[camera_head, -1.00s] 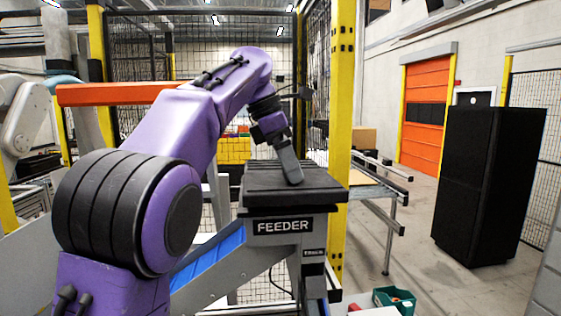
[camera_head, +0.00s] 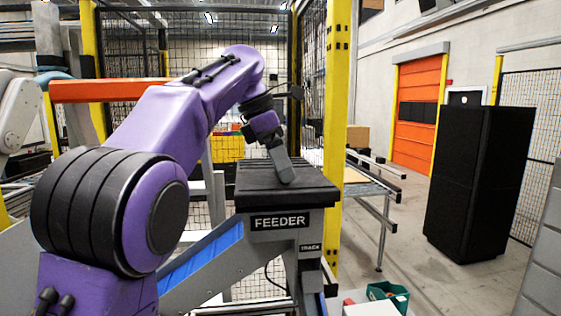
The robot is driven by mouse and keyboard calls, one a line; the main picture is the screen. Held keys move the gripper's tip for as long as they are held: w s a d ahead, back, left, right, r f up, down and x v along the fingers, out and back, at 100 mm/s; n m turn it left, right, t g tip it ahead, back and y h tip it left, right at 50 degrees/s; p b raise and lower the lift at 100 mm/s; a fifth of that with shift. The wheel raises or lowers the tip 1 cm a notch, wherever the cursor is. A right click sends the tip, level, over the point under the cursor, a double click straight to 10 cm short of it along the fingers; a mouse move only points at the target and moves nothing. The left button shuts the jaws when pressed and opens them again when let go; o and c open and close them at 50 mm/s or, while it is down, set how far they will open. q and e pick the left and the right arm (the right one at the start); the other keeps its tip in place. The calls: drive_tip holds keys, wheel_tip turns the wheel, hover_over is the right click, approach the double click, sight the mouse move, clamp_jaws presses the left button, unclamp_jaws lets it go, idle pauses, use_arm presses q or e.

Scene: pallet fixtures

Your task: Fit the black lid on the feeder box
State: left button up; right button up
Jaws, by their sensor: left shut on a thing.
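The feeder box (camera_head: 281,222) stands in the middle of the view, with a FEEDER label on its front. The black lid (camera_head: 310,190) lies flat on top of it and covers the opening. Its edges look about level with the box, but I cannot tell whether it is fully seated. My left gripper (camera_head: 286,177) comes down from the purple arm onto the top of the lid and is shut on it. The fingertips and what they grip are hard to make out. My right gripper is not in view.
A yellow post (camera_head: 338,130) and mesh fence stand close behind the feeder. A blue chute (camera_head: 203,254) slopes down at its left. A green bin (camera_head: 388,294) is at the lower right. A tall black cabinet (camera_head: 478,185) stands farther right, with open floor before it.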

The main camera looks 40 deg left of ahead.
use_arm(q)
drive_tip(key=shift+w+f, duration=0.1)
drive_tip(key=shift+f, duration=0.05)
drive_tip(key=shift+s+f, duration=0.2)
drive_tip(key=o, duration=1.3)
drive_tip(key=shift+r, duration=0.25)
drive_tip(key=v, duration=0.4)
drive_tip(key=shift+s+r, duration=0.1)
drive_tip(key=shift+r, duration=0.15)
drive_tip(key=s+a, duration=0.2)
drive_tip(key=s+a+b, duration=0.1)
drive_tip(key=s+a, duration=0.1)
drive_tip(key=shift+s+f, duration=0.25)
drive_tip(key=shift+s, duration=0.1)
drive_tip(key=s+a, duration=0.2)
drive_tip(key=s, duration=0.1)
drive_tip(key=s+a, duration=0.1)
drive_tip(key=shift+s+a+r, duration=0.2)
drive_tip(key=shift+s+a, duration=0.05)
drive_tip(key=shift+s, duration=0.15)
